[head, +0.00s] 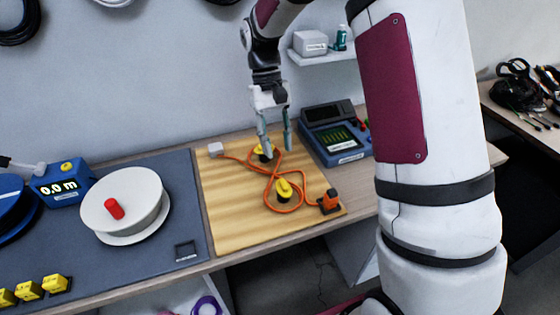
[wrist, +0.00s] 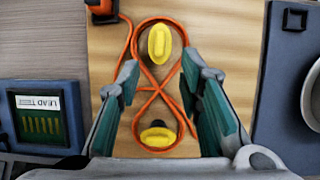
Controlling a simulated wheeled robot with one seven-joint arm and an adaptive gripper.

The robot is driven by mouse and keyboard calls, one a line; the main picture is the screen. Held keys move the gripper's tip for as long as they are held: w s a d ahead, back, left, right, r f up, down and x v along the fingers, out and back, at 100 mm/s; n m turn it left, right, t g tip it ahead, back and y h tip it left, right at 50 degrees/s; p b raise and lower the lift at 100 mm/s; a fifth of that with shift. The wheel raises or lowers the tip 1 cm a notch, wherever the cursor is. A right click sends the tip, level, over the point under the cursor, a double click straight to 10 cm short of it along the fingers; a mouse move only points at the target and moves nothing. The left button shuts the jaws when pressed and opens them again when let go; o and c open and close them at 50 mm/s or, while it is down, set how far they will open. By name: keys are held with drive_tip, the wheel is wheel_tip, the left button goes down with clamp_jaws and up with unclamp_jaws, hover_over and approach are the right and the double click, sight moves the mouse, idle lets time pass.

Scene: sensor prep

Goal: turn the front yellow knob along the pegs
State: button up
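The front yellow knob (head: 284,188) sits on a dark base on the wooden board (head: 225,222). It also shows near the top of the wrist view (wrist: 159,42), its long grip running up and down the picture. A second yellow knob (head: 263,150) stands behind it and is low in the wrist view (wrist: 158,136). An orange cable (head: 270,195) loops around both knobs in a figure eight. My gripper (head: 277,150) is open and empty, pointing down above the back part of the board. In the wrist view (wrist: 160,70) its fingertips lie apart on either side, between the knobs.
An orange connector (head: 329,202) and a pale block (head: 215,149) sit at the cable's ends. A blue meter (head: 335,138) stands right of the board. A white reel (head: 125,210) with a red handle lies on the grey mat (head: 185,205) to the left.

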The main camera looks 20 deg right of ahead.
drive_tip(key=shift+v, duration=1.4)
drive_tip(key=s+r+t, duration=0.5)
drive_tip(key=s+r, duration=0.6)
drive_tip(key=r, duration=0.1)
drive_tip(key=s+r+t, duration=0.1)
drive_tip(key=s+t, duration=0.3)
drive_tip(key=s, duration=0.9)
drive_tip(key=shift+s+d+t, duration=0.3)
drive_tip(key=shift+s+d, duration=0.05)
drive_tip(key=shift+d, duration=0.1)
